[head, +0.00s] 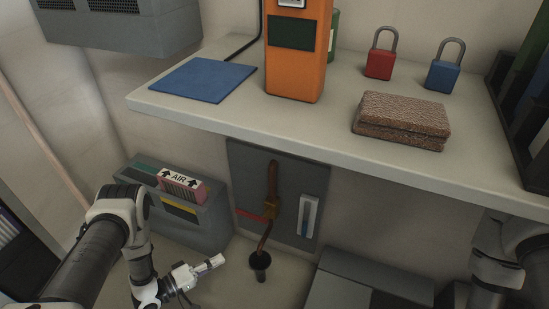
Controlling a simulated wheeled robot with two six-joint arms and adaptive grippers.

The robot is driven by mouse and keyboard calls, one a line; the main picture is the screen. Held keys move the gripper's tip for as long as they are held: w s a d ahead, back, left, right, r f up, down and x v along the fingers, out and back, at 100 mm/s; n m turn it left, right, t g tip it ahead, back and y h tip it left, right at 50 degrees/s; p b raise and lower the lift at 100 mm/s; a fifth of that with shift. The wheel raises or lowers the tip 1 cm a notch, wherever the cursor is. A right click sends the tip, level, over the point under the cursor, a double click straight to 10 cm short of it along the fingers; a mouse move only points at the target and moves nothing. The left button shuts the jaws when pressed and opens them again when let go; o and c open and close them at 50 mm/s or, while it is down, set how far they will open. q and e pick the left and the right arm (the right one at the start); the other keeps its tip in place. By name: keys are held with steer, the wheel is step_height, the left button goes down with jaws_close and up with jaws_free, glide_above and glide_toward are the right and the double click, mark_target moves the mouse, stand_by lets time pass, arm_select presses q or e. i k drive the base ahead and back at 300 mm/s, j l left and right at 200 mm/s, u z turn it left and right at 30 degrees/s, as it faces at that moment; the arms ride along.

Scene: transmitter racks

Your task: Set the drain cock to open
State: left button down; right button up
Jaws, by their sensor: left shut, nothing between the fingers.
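The drain cock (273,208) is a brass valve on a vertical copper pipe (272,175), mounted on a grey panel (245,165) below the shelf. Its red lever (249,214) points left, roughly level and across the pipe. Below the valve the pipe bends down to a dark drain cup (260,260). My left gripper (216,261) is shut and empty, below and left of the lever and left of the cup, apart from the cock. My right arm shows at the right edge, but its gripper is not in view.
The shelf (300,147) overhangs the cock. A grey box with an AIR-labelled filter (181,186) stands left of the panel. A gauge strip (308,216) is right of the valve. Dark grey boxes (350,285) are at lower right. The floor around the cup looks clear.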

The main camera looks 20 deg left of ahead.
mark_target(264, 218)
steer(key=k+j, duration=0.75)
steer(key=j, duration=0.2)
